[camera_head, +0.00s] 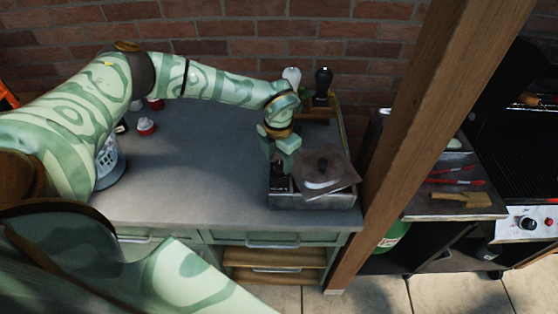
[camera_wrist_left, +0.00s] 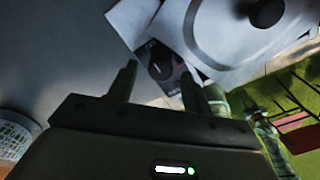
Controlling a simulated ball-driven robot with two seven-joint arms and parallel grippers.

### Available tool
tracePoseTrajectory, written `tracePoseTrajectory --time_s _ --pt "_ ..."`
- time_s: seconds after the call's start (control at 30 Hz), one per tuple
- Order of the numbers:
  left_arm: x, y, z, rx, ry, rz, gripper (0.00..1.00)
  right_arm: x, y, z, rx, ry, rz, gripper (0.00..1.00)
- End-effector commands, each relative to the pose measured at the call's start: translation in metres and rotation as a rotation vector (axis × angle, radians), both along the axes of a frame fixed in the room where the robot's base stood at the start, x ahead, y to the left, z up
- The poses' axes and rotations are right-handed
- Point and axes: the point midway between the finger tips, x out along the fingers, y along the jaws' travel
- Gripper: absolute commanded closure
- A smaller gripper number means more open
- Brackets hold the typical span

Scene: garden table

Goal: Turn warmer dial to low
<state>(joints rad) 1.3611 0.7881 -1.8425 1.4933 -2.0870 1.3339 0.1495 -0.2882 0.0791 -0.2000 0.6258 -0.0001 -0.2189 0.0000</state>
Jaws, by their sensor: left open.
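The warmer (camera_head: 312,200) is a grey metal box at the right front of the table, with a tilted lid plate with a black knob (camera_head: 323,164) on top. Its dark dial (camera_head: 281,184) shows on the left part of the box, below my left gripper (camera_head: 279,160). In the left wrist view the round black dial (camera_wrist_left: 158,68) lies on a dark panel just beyond and between the fingertips. My left gripper also shows there (camera_wrist_left: 157,85), its two fingers apart with nothing between them. Whether they touch the dial I cannot tell. My right gripper is out of view.
A wooden post (camera_head: 430,130) stands right of the table, with a grill (camera_head: 525,170) beyond it. Salt and pepper mills (camera_head: 322,85) stand behind the gripper. A white basket (camera_head: 108,160) and red-capped jars (camera_head: 147,126) are at the left. The table's middle is clear.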

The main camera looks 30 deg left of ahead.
Motion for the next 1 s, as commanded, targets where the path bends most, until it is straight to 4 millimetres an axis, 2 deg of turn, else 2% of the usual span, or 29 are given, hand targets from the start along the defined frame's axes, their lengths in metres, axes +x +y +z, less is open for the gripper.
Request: tracePoseTrajectory --time_s 0.2,0.37,0.4,0.53,0.57,1.0 --pt "0.000 0.000 -0.009 0.000 -0.001 -0.001 0.50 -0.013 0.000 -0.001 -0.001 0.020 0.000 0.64" --pt "0.000 0.000 -0.009 -0.001 -0.001 0.000 0.50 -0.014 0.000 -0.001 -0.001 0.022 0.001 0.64" --pt "0.000 0.000 -0.009 0.000 -0.001 0.000 0.56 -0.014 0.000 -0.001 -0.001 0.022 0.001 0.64" --pt "0.000 0.000 -0.009 -0.001 -0.001 0.000 0.92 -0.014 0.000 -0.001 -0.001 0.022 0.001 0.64" --pt "0.000 0.000 -0.009 0.000 -0.001 0.000 0.95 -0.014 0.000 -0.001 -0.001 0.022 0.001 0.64" --pt "0.000 -0.001 -0.007 0.000 -0.002 -0.077 0.94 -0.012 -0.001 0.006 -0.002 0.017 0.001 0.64"
